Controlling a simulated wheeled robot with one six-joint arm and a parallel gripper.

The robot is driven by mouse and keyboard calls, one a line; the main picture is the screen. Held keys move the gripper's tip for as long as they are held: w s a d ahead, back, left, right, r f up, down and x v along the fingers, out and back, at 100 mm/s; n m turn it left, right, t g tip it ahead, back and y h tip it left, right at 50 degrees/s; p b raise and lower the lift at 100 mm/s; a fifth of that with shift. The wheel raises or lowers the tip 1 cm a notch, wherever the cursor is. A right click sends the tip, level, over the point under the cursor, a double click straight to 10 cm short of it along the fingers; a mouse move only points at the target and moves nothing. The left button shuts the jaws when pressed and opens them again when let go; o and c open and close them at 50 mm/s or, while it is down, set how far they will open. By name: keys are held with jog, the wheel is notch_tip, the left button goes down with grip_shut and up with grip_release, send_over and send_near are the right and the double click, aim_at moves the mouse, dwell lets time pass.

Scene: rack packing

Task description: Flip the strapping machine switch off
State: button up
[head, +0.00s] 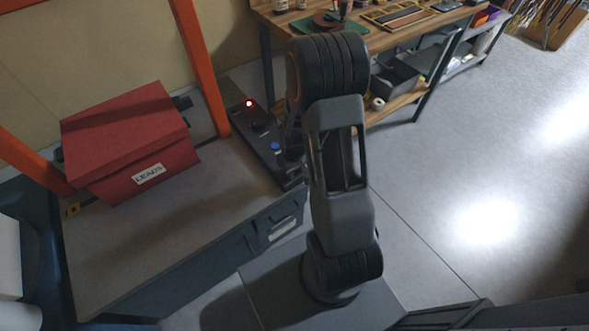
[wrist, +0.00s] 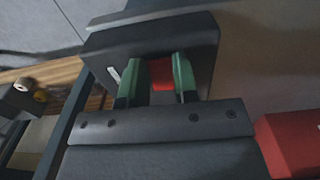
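The strapping machine's dark control panel (head: 262,139) stands at the right end of the bench. It has a lit red lamp (head: 249,103), a dark knob and a blue button (head: 275,146). In the wrist view, a dark housing (wrist: 200,38) fills the space ahead of my gripper (wrist: 160,80). A red part (wrist: 161,74), which looks like the switch, shows between my green-padded fingers. The fingers are apart, one on either side of it; contact cannot be told. In the head view my arm hides the gripper and this red part.
A red box (head: 165,160) labelled LEADS sits on the bench (head: 170,235) under the orange frame (head: 200,65); it also shows in the wrist view (wrist: 290,142). A wooden workbench (head: 395,38) with tools stands behind. The floor at right is clear.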

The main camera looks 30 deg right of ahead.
jog(key=c, duration=0.4)
jog(key=shift+w+r+g+p, duration=0.15)
jog(key=shift+r+g+p, duration=0.15)
jog(key=shift+g+p, duration=0.35)
jog(key=shift+w+f+g+p, duration=0.15)
jog(key=shift+g+p, duration=0.25)
jog(key=shift+g, duration=0.45)
jog(key=o, duration=0.9)
jog(key=shift+o, duration=0.2)
jog(key=p+v, duration=0.1)
jog(key=v, duration=1.2)
jog(key=shift+a+r, duration=0.25)
jog(key=shift+r, duration=0.15)
